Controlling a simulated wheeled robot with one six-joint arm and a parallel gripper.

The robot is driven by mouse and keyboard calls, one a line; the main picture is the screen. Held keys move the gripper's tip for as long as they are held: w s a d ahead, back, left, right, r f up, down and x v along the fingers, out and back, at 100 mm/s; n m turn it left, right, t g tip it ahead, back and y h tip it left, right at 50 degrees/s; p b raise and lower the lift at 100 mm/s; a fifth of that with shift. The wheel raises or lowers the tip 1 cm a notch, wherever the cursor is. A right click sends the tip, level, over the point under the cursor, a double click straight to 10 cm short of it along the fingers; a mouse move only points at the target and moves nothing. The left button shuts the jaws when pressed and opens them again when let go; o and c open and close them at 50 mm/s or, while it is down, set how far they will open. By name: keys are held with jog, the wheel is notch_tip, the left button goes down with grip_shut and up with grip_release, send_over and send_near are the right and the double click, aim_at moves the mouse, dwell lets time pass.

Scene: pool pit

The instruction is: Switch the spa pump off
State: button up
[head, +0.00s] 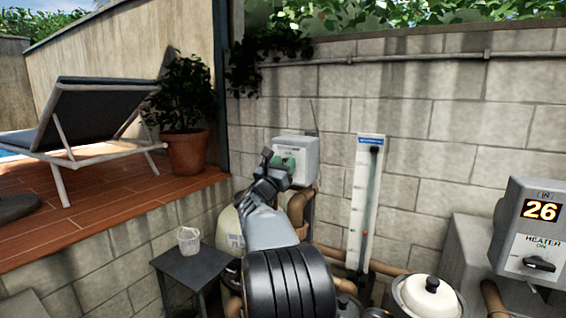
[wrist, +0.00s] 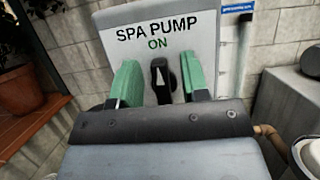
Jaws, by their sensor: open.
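The spa pump box (head: 299,150) is a light grey box on the block wall, partly hidden behind my gripper in the head view. In the wrist view its face (wrist: 150,25) reads "SPA PUMP" with a green "ON" below. A black rotary knob (wrist: 161,78) sits under the "ON" with its white pointer upright. My gripper (wrist: 160,85) is open, its green finger pads on either side of the knob with gaps showing. It also shows in the head view (head: 280,160), in front of the box. Whether the pads touch the box face is unclear.
A heater box (head: 539,235) showing 26 stands at the right. Pipes and a lidded pot (head: 428,298) are below. A small table (head: 192,268) holds a white cup. A potted plant (head: 187,110) stands left.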

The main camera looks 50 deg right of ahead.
jog(key=shift+c, duration=0.2)
jog(key=c, duration=0.7)
jog(key=shift+o, duration=0.2)
